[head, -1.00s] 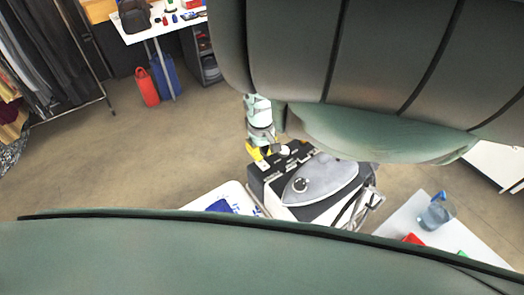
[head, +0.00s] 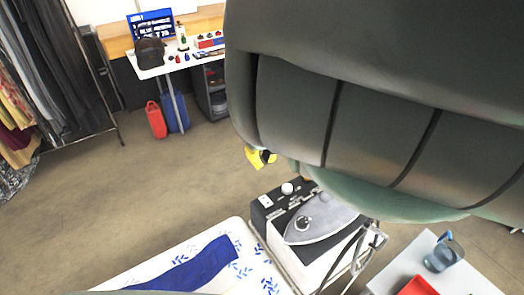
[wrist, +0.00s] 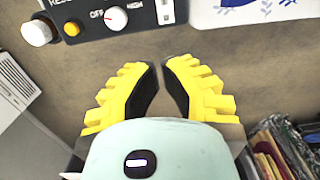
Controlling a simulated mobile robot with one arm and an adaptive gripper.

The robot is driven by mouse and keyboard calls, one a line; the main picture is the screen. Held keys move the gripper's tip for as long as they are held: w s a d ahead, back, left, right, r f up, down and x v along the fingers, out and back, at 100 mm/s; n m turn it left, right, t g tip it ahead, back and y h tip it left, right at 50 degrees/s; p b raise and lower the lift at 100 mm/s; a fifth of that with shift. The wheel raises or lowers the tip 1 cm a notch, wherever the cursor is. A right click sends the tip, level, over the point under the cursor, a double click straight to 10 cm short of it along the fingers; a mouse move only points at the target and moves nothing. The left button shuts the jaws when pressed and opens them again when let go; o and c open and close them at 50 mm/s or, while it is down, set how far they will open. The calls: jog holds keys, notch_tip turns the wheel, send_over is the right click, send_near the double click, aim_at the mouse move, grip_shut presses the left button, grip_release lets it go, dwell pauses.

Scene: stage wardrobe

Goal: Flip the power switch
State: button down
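The control panel of the iron station shows in the wrist view (wrist: 90,22). It has a white rocker switch (wrist: 165,11) at its right end, a red-marked OFF–HIGH dial (wrist: 117,18), a yellow button (wrist: 71,29) and a big white knob (wrist: 37,33). In the head view the switch plate (head: 265,201) is at the panel's left end. My gripper (wrist: 161,66) has yellow fingers with dark pads, a narrow gap between the tips and nothing in it. Its tips are apart from the panel, below the switch in the wrist view. In the head view my gripper (head: 261,157) is partly hidden by my arm.
A grey iron (head: 325,219) rests on the station, with a cable and metal frame at its right. A white ironing board (head: 238,228) with blue cloth is in front. A side table (head: 408,257) holds a blue jug (head: 443,254) and red tray.

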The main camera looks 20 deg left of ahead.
jog(key=shift+a+r, duration=0.15)
jog(key=shift+r, duration=1.3)
